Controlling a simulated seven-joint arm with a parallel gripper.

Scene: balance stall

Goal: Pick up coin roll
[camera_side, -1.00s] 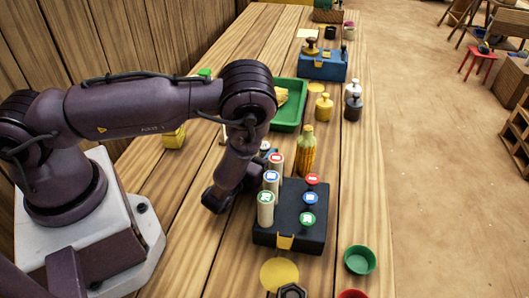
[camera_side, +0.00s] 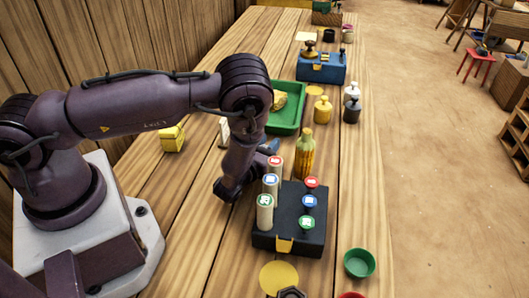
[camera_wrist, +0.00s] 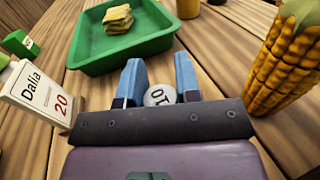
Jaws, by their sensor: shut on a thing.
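My gripper (camera_wrist: 159,85) has two blue fingers closed on a coin roll (camera_wrist: 159,96). Only the roll's pale round end with dark digits, seemingly "10", shows between them. In the side view my gripper (camera_side: 269,146) is behind the rack, left of the corn-filled bottle (camera_side: 305,155), and the held roll cannot be made out. The black rack (camera_side: 263,240) bears three tall pale rolls on its left with red (camera_side: 275,161), blue (camera_side: 270,180) and green (camera_side: 265,200) tops. Its right side has red (camera_side: 312,182), blue (camera_side: 309,201) and green (camera_side: 307,222) round markers.
A green tray (camera_wrist: 82,52) with a yellow item (camera_wrist: 118,20) lies beyond my gripper. A "Dalia 20" card (camera_wrist: 36,95) stands left. The corn bottle (camera_wrist: 287,65) is close on the right.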

